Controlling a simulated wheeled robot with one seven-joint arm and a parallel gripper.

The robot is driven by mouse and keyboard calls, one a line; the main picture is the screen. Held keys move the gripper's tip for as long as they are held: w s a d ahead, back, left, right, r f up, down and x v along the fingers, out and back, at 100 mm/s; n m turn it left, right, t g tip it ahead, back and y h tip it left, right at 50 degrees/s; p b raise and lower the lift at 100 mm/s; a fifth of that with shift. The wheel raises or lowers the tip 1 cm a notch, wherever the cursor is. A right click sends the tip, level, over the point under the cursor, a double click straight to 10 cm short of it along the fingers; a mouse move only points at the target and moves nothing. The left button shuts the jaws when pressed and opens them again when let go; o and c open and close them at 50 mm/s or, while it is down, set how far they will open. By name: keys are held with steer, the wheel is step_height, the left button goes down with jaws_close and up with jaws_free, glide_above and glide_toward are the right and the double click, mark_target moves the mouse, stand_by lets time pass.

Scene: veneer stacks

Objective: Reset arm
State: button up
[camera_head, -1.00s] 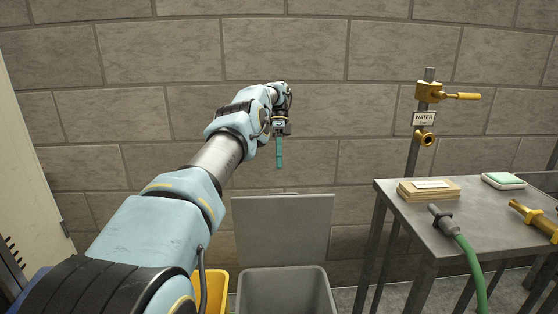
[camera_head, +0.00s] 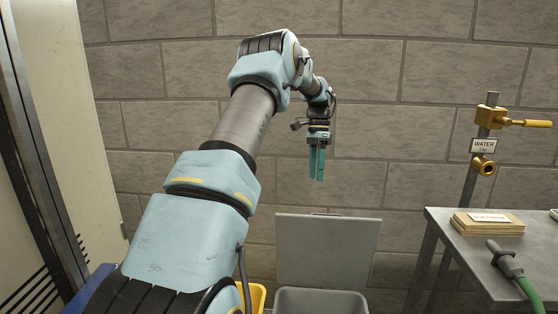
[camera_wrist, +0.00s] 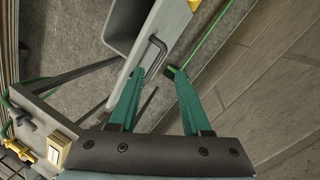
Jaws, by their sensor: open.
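My gripper (camera_head: 317,176) hangs from my raised arm in the head view, its two green fingers pointing down. It is in front of the block wall, above a grey bin with its lid raised. In the wrist view, my gripper (camera_wrist: 161,72) shows its fingers spread apart with nothing between them. Beyond the fingertips are the grey bin's lid (camera_wrist: 158,58) with its dark handle and the floor.
A grey bin (camera_head: 320,299) with an upright lid (camera_head: 328,250) and a yellow bin (camera_head: 256,297) stand below. A pale cabinet stands left.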

steer(key=s+a+n+t, duration=0.2)
steer(key=s+a+n, duration=0.4)
steer(key=s, duration=0.8)
steer(key=s+a+n+t, duration=0.2)
steer(key=s+a+n, duration=0.5)
steer(key=s+a, duration=0.5)
steer(key=shift+s+a+f+t+h+p, duration=0.25)
steer(key=shift+s+f+t+h+p, duration=0.15)
steer(key=shift+s, duration=0.8)
steer(key=shift+d+r, duration=0.1)
steer(key=shift+d, duration=0.05)
